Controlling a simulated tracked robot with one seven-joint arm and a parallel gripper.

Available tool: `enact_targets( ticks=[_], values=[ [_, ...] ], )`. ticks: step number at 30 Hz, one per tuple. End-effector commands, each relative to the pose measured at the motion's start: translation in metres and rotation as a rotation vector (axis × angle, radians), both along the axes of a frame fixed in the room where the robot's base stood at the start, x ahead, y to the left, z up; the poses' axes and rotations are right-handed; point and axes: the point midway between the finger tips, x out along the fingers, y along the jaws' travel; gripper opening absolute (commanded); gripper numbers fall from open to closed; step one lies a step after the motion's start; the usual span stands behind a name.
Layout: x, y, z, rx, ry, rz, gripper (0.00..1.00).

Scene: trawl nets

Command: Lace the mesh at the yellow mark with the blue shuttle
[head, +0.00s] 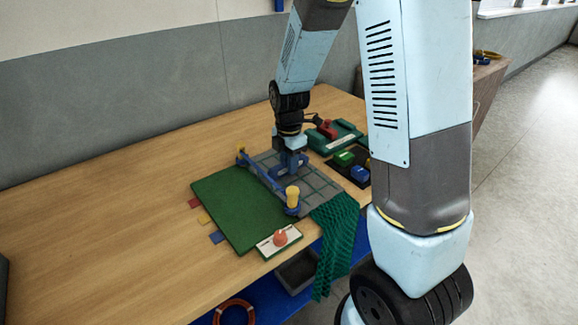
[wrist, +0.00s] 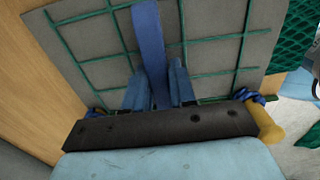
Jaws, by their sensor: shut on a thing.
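My gripper (head: 290,166) is low over the grey board with its green mesh (head: 322,188). In the wrist view its two blue fingers (wrist: 158,92) are shut on a long flat blue strip, which looks like the blue shuttle (wrist: 149,38). The strip lies across the green mesh cords (wrist: 213,74) and runs out of the top of the picture. I cannot tell whether it touches or passes through the mesh. I cannot make out a yellow mark on the mesh; the gripper hides part of it.
A blue rail with yellow ends (head: 292,196) borders the board beside a green mat (head: 225,205). A loose green net (head: 336,235) hangs over the table edge. A coral button (head: 280,238) stands in front. A dark tray (head: 340,172) with coloured blocks lies right. The table's left is clear.

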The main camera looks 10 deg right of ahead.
Motion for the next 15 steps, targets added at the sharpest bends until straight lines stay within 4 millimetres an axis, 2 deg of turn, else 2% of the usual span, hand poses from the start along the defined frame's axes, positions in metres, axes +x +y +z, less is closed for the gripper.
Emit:
enact_targets(
  ticks=[15],
  values=[
    [0.0, 0.0, 0.038, 0.0, -0.002, -0.001, 0.0]
  ],
)
